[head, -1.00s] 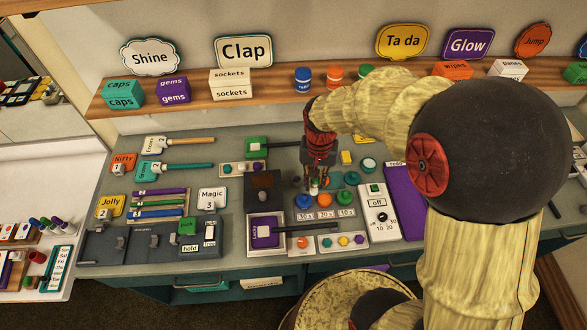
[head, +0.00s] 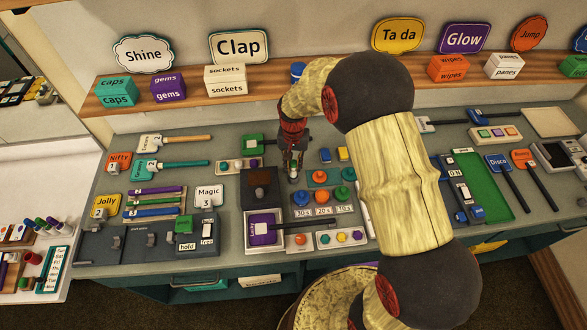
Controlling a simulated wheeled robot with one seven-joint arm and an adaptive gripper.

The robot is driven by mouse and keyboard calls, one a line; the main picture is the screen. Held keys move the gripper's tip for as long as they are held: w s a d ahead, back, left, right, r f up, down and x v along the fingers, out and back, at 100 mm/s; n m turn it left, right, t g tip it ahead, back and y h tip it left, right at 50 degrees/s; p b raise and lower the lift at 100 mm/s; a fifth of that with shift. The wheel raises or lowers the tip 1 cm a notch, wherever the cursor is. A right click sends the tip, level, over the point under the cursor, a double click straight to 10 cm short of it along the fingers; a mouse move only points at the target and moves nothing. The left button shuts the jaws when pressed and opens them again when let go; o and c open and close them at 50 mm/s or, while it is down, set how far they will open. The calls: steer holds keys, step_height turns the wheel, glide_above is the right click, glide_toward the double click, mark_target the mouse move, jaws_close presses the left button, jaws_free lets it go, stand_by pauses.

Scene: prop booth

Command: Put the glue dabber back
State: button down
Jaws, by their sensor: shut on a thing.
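My gripper (head: 293,172) points down over the bench, at the right edge of a dark box with a brown top (head: 262,182). It is shut on a small, slim, pale and green thing (head: 293,168), which looks like the glue dabber. The fingers hide most of it, and I cannot tell its exact shape or whether its lower end touches anything. I cannot make out a marked holder for the dabber.
Colored knobs labeled 30 s, 20 s and 10 s (head: 321,210) stand just right and in front. Left are paddles and a pencil rack (head: 157,204). My arm hides the bench's middle right.

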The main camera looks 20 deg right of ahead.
steer(key=shift+f, duration=1.05)
steer(key=shift+f, duration=0.2)
steer(key=c, duration=1.7)
jaws_free()
steer(key=shift+r, duration=0.1)
